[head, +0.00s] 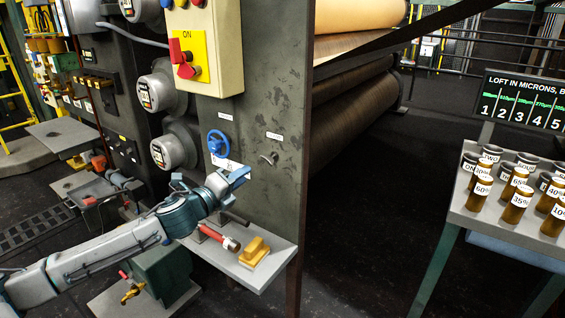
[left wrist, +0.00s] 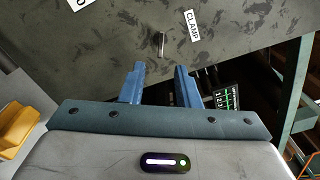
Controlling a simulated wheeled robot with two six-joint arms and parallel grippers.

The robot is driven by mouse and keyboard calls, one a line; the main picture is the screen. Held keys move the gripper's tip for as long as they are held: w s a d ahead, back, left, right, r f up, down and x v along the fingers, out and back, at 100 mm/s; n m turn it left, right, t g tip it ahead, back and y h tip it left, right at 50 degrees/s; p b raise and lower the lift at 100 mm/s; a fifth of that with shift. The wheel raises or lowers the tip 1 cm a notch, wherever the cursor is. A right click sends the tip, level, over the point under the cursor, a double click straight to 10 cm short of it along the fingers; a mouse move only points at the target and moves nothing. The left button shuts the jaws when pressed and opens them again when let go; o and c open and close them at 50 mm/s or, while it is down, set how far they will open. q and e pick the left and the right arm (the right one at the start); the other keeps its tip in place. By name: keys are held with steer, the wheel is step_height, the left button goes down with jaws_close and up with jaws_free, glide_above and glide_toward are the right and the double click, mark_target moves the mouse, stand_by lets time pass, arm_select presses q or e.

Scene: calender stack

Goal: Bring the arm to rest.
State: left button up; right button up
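My left arm reaches in from the lower left in the head view. Its blue gripper (head: 238,176) is in front of the grey machine panel (head: 268,100), just above a small shelf (head: 270,268). In the left wrist view its two blue fingers (left wrist: 160,85) stand apart with nothing between them. Beyond the fingertips is a small metal clamp lever (left wrist: 162,45) below a CLAMP label; the lever also shows right of the gripper in the head view (head: 269,158). The gripper appears clear of it. My right gripper is in neither view.
A blue handwheel (head: 218,142) is on the panel above the gripper. A red-handled tool (head: 222,237) and a yellow block (head: 255,252) lie on the shelf. A red switch (head: 184,58) is higher up. At right, a table (head: 480,222) holds several labelled brown cylinders.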

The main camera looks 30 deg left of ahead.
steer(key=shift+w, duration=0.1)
